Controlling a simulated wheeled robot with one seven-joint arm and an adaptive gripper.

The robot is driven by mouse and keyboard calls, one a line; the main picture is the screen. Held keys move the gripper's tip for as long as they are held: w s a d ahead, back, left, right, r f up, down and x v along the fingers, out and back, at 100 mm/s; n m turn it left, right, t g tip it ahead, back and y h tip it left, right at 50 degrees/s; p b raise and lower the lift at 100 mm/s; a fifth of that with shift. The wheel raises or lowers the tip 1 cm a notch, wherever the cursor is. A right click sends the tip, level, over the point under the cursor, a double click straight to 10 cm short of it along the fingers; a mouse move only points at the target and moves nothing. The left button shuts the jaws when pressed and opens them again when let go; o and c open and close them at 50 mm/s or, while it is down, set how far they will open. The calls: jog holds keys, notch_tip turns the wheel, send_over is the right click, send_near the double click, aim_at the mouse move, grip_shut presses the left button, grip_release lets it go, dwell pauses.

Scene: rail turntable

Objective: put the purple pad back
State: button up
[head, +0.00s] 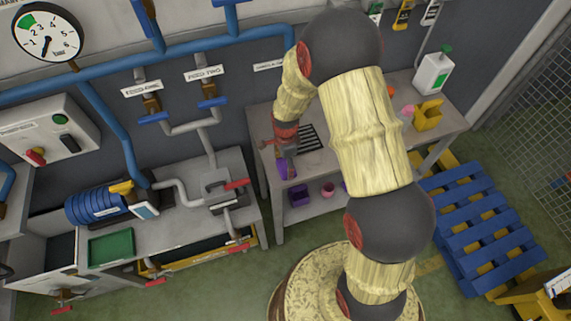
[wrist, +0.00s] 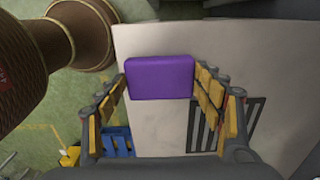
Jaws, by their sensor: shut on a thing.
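My gripper (wrist: 160,88) is shut on the purple pad (wrist: 160,77), which sits between its two yellow-padded fingers in the wrist view. The pad looks like a rounded rectangular block. In the head view, my gripper (head: 284,150) is at the left part of the grey workbench (head: 344,164), and the purple pad (head: 287,168) shows just below it near the bench's front edge. I cannot tell whether the pad touches the bench top.
A black slotted grille (head: 311,138) lies on the bench right of my gripper. A purple bin (head: 299,196) and a pink cup (head: 328,189) are on the lower shelf. A yellow object (head: 428,116) and a white jug (head: 433,75) stand farther right. A blue pallet (head: 480,220) is on the floor.

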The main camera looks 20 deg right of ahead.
jog(key=o, duration=1)
jog(key=shift+o, duration=0.2)
notch_tip(320, 180, up, 12)
jog(key=p, duration=0.1)
notch_tip(320, 180, up, 9)
jog(key=n+t, duration=0.1)
jog(key=n, duration=0.2)
send_over(286, 166)
jog(key=s, duration=0.2)
jog(key=s+r+n+t, duration=0.4)
jog(key=s+r+n, duration=1.1)
jog(key=s+r, duration=0.3)
jog(key=shift+s+r+t, duration=0.15)
jog(key=shift+s+t, duration=0.15)
jog(key=shift+s, duration=0.75)
